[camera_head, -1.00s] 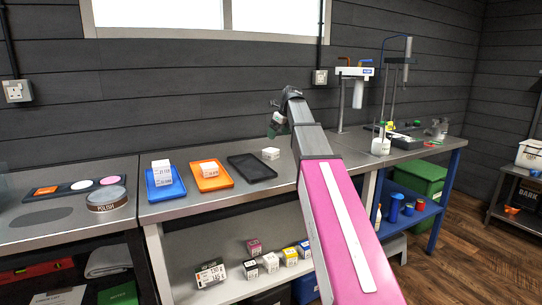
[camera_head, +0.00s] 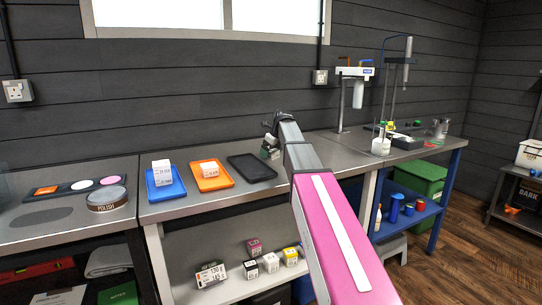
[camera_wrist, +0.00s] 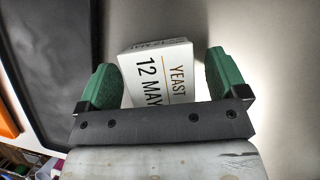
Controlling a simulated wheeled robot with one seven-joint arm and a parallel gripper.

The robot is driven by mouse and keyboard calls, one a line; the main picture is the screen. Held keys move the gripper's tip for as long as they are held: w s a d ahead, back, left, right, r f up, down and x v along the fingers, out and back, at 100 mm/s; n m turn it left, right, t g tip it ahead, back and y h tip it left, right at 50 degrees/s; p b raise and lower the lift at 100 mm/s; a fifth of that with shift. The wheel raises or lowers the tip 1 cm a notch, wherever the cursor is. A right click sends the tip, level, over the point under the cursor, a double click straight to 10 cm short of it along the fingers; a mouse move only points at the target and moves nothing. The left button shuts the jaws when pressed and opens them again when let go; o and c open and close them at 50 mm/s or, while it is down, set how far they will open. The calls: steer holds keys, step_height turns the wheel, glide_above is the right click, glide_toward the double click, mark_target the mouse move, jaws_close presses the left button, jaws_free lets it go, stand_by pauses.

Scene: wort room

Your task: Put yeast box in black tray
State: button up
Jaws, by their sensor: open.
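The yeast box is a small white box (camera_wrist: 158,82) marked "YEAST 12 MAY" in the wrist view. It sits on the metal bench, just right of the black tray (camera_head: 251,168). My gripper (camera_wrist: 162,66) is open, with one green finger on each side of the box. A gap shows beside the left finger; contact at the right finger is hard to tell. In the head view my gripper (camera_head: 269,151) is over the box and mostly hides it. The empty black tray also shows at the left of the wrist view (camera_wrist: 50,60).
An orange tray (camera_head: 224,184) and a blue tray (camera_head: 153,193), each with white boxes, stand left of the black tray. A round tin (camera_head: 107,199) is further left. Small boxes (camera_head: 270,262) sit on the shelf below. Lab stands (camera_head: 341,110) rise at the right.

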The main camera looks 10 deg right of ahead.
steer(key=c, duration=1.1)
